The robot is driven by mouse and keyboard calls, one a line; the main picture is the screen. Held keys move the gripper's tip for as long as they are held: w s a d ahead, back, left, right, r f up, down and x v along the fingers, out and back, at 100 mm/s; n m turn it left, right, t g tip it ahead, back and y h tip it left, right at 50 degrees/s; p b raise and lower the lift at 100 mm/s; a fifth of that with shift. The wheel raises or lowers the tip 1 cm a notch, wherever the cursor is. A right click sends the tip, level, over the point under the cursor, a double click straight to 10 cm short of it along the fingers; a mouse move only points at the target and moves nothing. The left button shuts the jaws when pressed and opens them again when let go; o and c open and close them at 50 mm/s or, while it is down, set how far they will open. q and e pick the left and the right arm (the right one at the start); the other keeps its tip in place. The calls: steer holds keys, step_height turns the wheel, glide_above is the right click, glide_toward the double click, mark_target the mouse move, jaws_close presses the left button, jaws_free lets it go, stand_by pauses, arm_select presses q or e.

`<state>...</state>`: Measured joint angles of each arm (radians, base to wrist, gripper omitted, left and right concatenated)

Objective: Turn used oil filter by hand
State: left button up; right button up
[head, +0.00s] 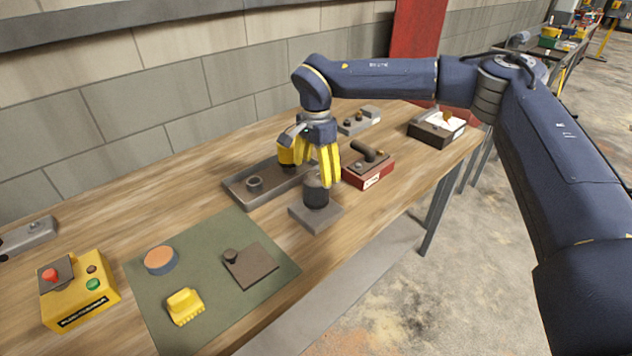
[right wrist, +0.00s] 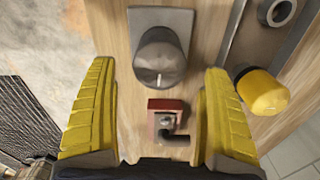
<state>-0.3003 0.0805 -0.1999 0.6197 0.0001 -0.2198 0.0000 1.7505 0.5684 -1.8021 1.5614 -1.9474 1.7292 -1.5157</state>
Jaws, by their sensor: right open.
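The used oil filter, as I take it, is a dark cylinder (head: 316,192) with a grey top. It stands upright on a square grey base (head: 330,217) near the table's front edge. In the right wrist view the filter (right wrist: 160,62) shows end-on at the top centre. My right gripper (head: 322,165) has yellow fingers pointing down around the filter's upper part in the head view. In the right wrist view the fingers (right wrist: 158,72) are spread wide, with the filter between their tips and a gap on each side. I cannot tell exact height. My left gripper is not seen.
A grey tray (head: 236,191) behind holds a ring and a yellow canister (head: 286,155). A red box (head: 377,177) with a dark handle is to the right. A green mat (head: 210,318) with small parts lies front left, beside a yellow button box (head: 90,306).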

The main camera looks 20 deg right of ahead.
mark_target(316, 175)
step_height(316, 175, up, 5)
steer(key=shift+f, duration=0.15)
steer(key=shift+o, duration=0.6)
steer(key=shift+r, duration=0.25)
steer(key=shift+n+t, duration=0.3)
steer(key=shift+t, duration=0.1)
step_height(316, 175, up, 5)
steer(key=shift+w+a+r, duration=0.1)
steer(key=shift+a, duration=0.05)
step_height(316, 175, down, 14)
steer(key=n, duration=0.9)
steer(key=shift+r+t, duration=0.15)
steer(key=shift+t, duration=0.15)
